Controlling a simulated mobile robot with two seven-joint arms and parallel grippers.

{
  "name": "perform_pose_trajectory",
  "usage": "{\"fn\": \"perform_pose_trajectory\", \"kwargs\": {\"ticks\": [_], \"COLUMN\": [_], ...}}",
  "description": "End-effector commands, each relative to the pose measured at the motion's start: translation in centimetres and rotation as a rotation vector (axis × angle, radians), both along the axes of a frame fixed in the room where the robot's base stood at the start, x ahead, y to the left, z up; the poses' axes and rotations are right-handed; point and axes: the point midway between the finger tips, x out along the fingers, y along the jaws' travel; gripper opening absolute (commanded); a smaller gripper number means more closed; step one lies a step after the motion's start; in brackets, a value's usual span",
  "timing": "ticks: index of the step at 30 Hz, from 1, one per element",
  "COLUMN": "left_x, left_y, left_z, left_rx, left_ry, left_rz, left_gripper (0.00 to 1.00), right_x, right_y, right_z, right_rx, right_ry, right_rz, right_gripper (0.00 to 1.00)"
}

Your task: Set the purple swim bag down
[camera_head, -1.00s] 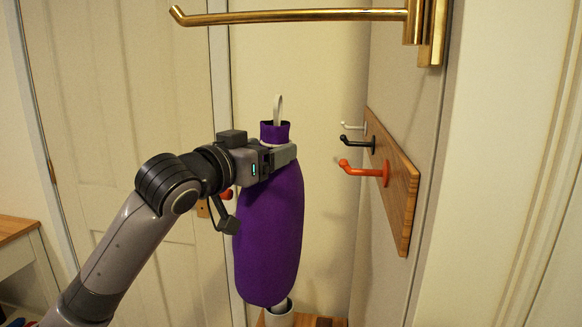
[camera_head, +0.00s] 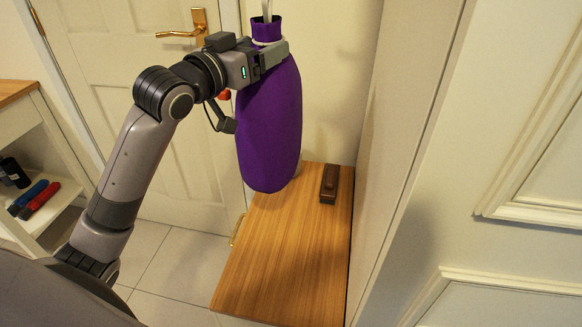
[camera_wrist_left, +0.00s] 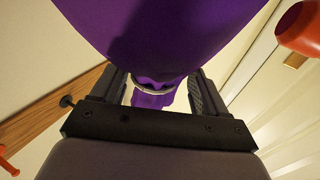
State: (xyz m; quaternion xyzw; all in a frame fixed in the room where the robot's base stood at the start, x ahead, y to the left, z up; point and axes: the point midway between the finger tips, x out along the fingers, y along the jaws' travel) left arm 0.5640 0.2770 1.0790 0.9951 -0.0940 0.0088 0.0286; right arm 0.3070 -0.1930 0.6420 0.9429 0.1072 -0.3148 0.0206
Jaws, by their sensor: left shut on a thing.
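The purple swim bag (camera_head: 268,125) hangs upright from my left gripper (camera_head: 270,55) in the head view. The gripper is shut on its narrow neck, just below the top collar and pale loop. The bag's rounded bottom shows in front of the far left part of a wooden-topped bench (camera_head: 275,262); whether it touches the bench I cannot tell for sure. In the left wrist view the bag (camera_wrist_left: 165,35) fills the top middle, with its neck between the two fingers (camera_wrist_left: 158,90). My right gripper does not show.
A dark brown brush-like block (camera_head: 329,184) lies at the bench's far right. The rest of the bench top is bare. A wall stands along its right side. A door with a brass handle (camera_head: 182,33) is behind. A white shelf unit (camera_head: 60,195) with small items stands at left.

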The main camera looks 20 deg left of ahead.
Motion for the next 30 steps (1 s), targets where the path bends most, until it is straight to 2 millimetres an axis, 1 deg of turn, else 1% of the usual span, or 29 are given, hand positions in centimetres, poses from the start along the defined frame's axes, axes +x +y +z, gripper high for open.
{"fn": "perform_pose_trajectory", "kwargs": {"ticks": [5,9,12,15,18,23,25,30], "left_x": [0.0,0.0,-0.1,-0.1,-0.1,0.0,0.0,0.0], "left_y": [0.0,0.0,0.0,0.0,0.0,0.0,0.0,0.0], "left_z": [-4.1,-7.8,-10.4,-12.6,-14.1,-15.2,-16.0,-18.6], "left_rx": [-0.002,-0.002,-0.003,-0.001,-0.001,-0.001,-0.001,0.000], "left_ry": [0.002,0.002,0.003,0.000,-0.002,-0.004,-0.003,-0.002], "left_rz": [0.000,0.001,0.001,0.000,0.001,0.000,0.000,0.000], "left_gripper": [0.00,0.00,0.00,0.00,0.00,0.00,0.00,0.00], "right_x": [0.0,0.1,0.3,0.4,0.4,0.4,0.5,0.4], "right_y": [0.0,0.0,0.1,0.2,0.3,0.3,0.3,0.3], "right_z": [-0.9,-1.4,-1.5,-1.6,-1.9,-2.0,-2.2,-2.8], "right_rx": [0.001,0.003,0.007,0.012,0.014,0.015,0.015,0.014], "right_ry": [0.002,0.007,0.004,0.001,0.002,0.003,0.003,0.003], "right_rz": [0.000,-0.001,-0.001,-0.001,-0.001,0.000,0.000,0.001], "right_gripper": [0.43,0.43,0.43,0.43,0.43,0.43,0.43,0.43]}}
